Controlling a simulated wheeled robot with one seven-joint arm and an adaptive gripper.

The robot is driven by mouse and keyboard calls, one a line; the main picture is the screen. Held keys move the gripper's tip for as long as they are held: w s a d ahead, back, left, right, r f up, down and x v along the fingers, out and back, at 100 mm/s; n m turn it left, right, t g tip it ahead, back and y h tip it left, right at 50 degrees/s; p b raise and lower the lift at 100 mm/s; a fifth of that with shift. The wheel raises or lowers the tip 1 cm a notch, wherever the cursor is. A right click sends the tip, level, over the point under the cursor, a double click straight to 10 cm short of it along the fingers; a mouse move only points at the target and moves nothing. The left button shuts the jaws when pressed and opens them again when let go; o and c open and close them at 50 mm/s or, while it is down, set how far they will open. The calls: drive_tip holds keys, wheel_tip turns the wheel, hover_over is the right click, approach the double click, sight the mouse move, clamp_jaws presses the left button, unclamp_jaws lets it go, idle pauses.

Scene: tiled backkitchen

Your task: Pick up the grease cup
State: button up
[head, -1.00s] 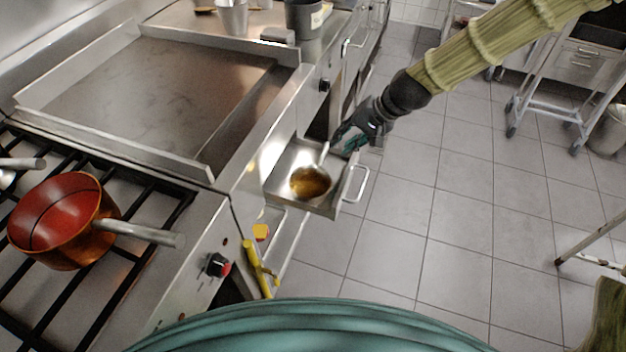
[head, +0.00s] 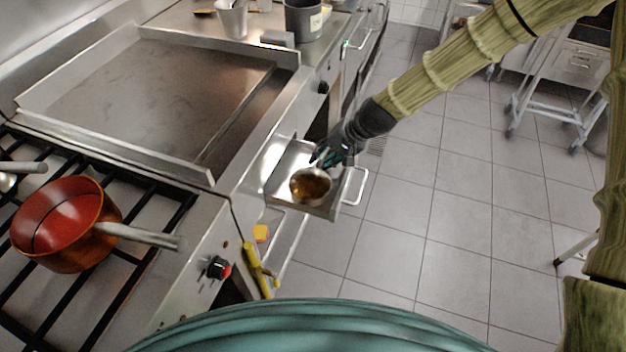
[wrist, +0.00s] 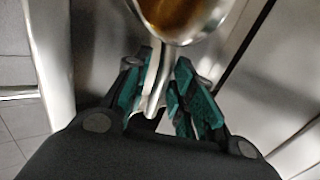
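The grease cup (head: 311,187) is a small round metal cup with brown grease in it. It sits in the pulled-out metal drawer (head: 278,184) below the griddle. My gripper (head: 325,157) is at the cup's far side in the head view, pointing down at its handle. In the wrist view the cup (wrist: 183,16) is at the top, and its metal handle (wrist: 153,85) runs down between the two teal fingers of my gripper (wrist: 166,65). The fingers stand apart, with a gap beside the handle on the right. In the head view my fingers hide most of the handle.
The griddle (head: 150,95) and a stove with a red pot (head: 62,222) are on the left. The drawer's walls and bar handle (head: 357,187) are close to my gripper. The tiled floor (head: 450,215) to the right is clear near the drawer.

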drive_tip(key=shift+a+f, duration=0.25)
drive_tip(key=shift+f, duration=0.1)
clamp_jaws()
drive_tip(key=shift+r, duration=0.2)
drive_tip(key=shift+r, duration=4.75)
